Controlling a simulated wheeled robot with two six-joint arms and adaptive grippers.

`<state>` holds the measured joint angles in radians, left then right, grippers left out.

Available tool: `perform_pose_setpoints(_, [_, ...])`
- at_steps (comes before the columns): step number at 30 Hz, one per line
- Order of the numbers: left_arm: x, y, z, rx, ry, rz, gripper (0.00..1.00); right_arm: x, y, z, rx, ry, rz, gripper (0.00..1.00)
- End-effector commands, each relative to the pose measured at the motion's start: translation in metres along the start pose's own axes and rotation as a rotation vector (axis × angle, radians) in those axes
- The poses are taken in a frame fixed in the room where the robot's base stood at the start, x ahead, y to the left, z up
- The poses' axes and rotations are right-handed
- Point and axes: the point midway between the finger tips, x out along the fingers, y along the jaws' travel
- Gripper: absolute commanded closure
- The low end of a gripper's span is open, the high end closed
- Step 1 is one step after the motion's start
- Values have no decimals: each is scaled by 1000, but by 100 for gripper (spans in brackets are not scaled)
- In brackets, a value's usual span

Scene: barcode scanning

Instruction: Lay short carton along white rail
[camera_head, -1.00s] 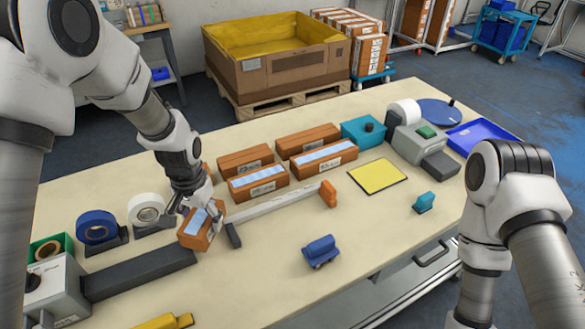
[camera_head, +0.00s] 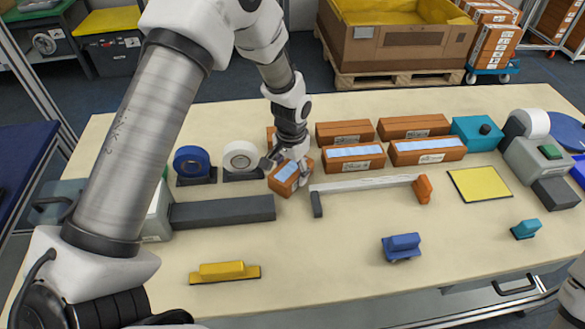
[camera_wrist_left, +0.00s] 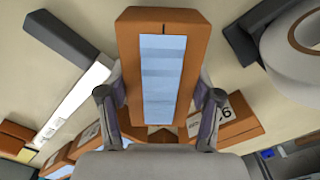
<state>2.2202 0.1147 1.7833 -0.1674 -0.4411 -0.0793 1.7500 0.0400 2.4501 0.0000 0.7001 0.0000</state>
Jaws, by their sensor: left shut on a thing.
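My left gripper (camera_head: 288,166) is shut on the short carton (camera_head: 284,178), an orange-brown box with a pale blue-white strip on top. In the left wrist view the carton (camera_wrist_left: 165,75) sits between both fingers, its length pointing away from the palm. In the head view it looks tilted, just left of the white rail (camera_head: 365,184); whether it touches the table I cannot tell. The rail has a dark block at its left end and an orange stop (camera_head: 423,189) at its right. In the left wrist view the rail (camera_wrist_left: 75,105) runs diagonally, apart from the carton.
Several brown cartons (camera_head: 355,164) stand behind the rail. Blue (camera_head: 192,161) and white (camera_head: 240,157) tape rolls and a dark grey bar (camera_head: 222,211) are to the left. A yellow pad (camera_head: 480,184) and a blue block (camera_head: 402,246) lie right.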

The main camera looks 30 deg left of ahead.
Motion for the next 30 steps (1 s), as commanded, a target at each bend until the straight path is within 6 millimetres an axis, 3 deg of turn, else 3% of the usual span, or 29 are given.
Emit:
perform_pose_setpoints(9, [5, 0, -1, 0, 3, 0, 83, 0, 0, 0, 0, 0, 0, 60])
perform_pose_setpoints(10, [5, 0, -1, 0, 3, 0, 29, 0, 0, 0, 0, 0, 0, 60])
perform_pose_setpoints(12, [5, 0, -1, 0, 3, 0, 11, 0, 0, 0, 0, 0, 0, 60])
perform_pose_setpoints(23, [1, 0, -1, 0, 3, 0, 11, -1, 0, 0, 0, 0, 0, 60])
perform_pose_setpoints(26, [-10, 0, -2, 0, 6, -1, 11, 4, 0, 0, 0, 0, 0, 60])
perform_pose_setpoints(30, [-42, 0, -2, 0, 9, -1, 11, 11, 0, 0, 0, 0, 0, 60])
